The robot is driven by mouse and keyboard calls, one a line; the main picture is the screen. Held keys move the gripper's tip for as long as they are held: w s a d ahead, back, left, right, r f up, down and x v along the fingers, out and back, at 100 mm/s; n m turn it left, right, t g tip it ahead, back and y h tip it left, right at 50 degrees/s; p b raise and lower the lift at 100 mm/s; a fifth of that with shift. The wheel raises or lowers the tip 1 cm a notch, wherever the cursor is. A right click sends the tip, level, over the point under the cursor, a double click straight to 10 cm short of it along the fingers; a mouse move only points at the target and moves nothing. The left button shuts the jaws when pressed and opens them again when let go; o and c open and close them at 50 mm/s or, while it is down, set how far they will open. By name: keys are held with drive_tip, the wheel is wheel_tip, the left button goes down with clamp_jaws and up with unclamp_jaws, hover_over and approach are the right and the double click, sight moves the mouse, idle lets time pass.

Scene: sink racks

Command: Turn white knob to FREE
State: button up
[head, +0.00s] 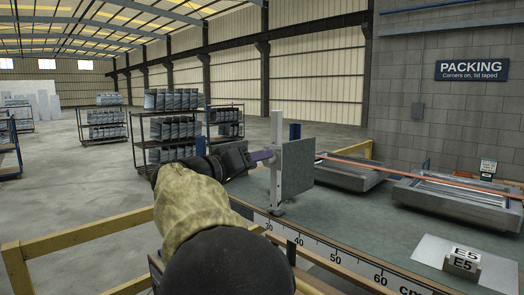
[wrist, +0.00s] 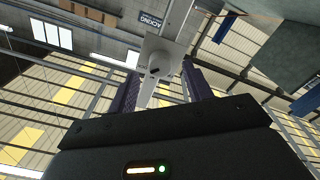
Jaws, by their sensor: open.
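My gripper (head: 266,156) is at the pale upright post (head: 277,190), at about the height of the grey-green panel (head: 298,168). In the wrist view, its two purple fingers are apart, and my gripper (wrist: 160,80) is open. A pale, roughly round knob-like piece (wrist: 160,50) with a small dark mark shows between and just beyond the fingers. I cannot tell whether the fingers touch it. Any FREE lettering is not readable. The knob is not distinct in the head view, where my gripper and the post cover that spot.
The post stands on a grey bench with a centimetre ruler (head: 335,258) along its front edge. An E5 block (head: 463,262) sits on a pale plate at right. Metal trays (head: 455,203) lie behind. A yellow rail (head: 85,238) runs at left. Loaded racks (head: 170,125) stand on the floor.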

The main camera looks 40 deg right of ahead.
drive_tip(key=shift+w+d+p, duration=0.1)
drive_tip(key=shift+d+p, duration=0.2)
drive_tip(key=shift+d, duration=0.95)
drive_tip(key=c, duration=1)
drive_tip(key=shift+o, duration=0.2)
